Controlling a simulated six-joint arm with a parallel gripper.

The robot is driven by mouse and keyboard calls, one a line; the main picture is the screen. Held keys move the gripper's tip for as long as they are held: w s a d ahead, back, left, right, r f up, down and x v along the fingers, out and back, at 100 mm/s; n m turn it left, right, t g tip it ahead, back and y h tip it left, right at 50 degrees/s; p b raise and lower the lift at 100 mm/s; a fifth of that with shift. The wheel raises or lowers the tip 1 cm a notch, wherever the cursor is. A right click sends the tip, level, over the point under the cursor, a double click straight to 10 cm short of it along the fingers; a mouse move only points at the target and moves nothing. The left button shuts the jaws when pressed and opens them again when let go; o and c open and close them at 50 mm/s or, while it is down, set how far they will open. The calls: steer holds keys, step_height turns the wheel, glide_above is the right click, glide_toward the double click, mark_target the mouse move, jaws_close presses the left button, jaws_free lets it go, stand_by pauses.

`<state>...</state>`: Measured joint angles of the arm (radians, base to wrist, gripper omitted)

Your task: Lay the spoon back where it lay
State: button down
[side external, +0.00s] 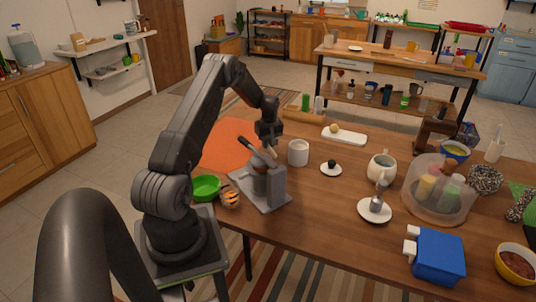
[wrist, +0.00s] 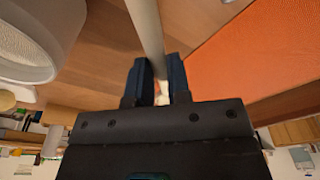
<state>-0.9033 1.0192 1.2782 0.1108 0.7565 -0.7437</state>
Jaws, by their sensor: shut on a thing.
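My gripper (side external: 268,141) is above the table, behind the grey dispenser stand (side external: 268,190) and near the right edge of the orange mat (side external: 222,140). In the wrist view my gripper (wrist: 160,66) is shut on a long pale handle, which I take to be the spoon (wrist: 148,28). The handle runs between the two dark fingers and out of the top of the picture. The spoon's bowl cannot be made out. In the side view a small pale bit shows just below the fingers. The orange mat (wrist: 245,55) also shows in the wrist view, right of the handle.
A white cup (side external: 298,153) stands just right of my gripper; what looks like it fills the wrist view's upper left (wrist: 25,45). A saucer (side external: 364,210) and blue box (side external: 437,257) are further right.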

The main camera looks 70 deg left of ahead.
steer(key=shift+f, duration=2.35)
steer(key=shift+f, duration=0.1)
steer(key=c, duration=1.1)
jaws_free()
